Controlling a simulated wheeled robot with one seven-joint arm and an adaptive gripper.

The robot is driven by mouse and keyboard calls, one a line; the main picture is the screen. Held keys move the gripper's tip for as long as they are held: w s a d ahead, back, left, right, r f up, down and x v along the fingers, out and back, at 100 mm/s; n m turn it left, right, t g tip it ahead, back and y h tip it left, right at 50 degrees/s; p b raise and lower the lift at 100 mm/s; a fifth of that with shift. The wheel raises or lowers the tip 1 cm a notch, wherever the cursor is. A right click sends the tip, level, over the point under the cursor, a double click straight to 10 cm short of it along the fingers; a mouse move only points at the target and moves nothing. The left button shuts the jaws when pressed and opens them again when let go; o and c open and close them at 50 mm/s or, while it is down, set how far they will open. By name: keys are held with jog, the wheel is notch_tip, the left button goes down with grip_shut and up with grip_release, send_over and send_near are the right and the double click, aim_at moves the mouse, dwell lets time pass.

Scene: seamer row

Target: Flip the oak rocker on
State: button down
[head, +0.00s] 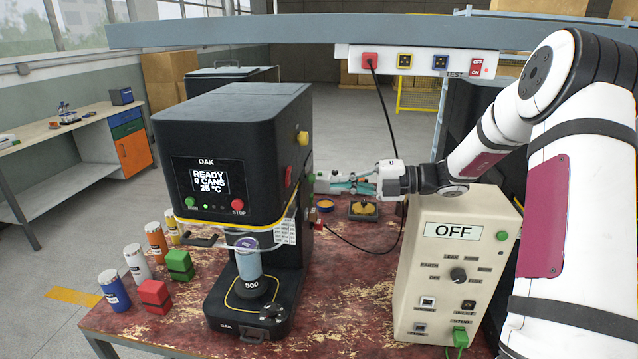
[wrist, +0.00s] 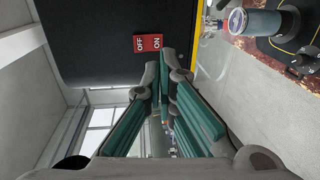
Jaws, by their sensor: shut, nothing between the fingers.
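The oak machine (head: 235,130) is a black seamer labelled OAK; its lit screen reads READY, 0 CANS, 25 °C. The oak rocker (head: 288,176) is a small red switch on its right side. In the wrist view the rocker (wrist: 148,43) shows OFF on the left and ON on the right; which half is pressed in I cannot tell. My gripper (head: 316,183) is shut and empty beside that side. In the wrist view its fingertips (wrist: 161,58) lie just below the ON half; whether they touch it I cannot tell.
A beige box (head: 450,265) reading OFF stands right of the machine. A power strip (head: 425,61) with a plugged cord and a red switch (head: 477,68) hangs above. A can (head: 248,259) stands in the machine. Several cans and red and green blocks (head: 154,293) stand left.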

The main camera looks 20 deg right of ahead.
jog(key=shift+v, duration=1.35)
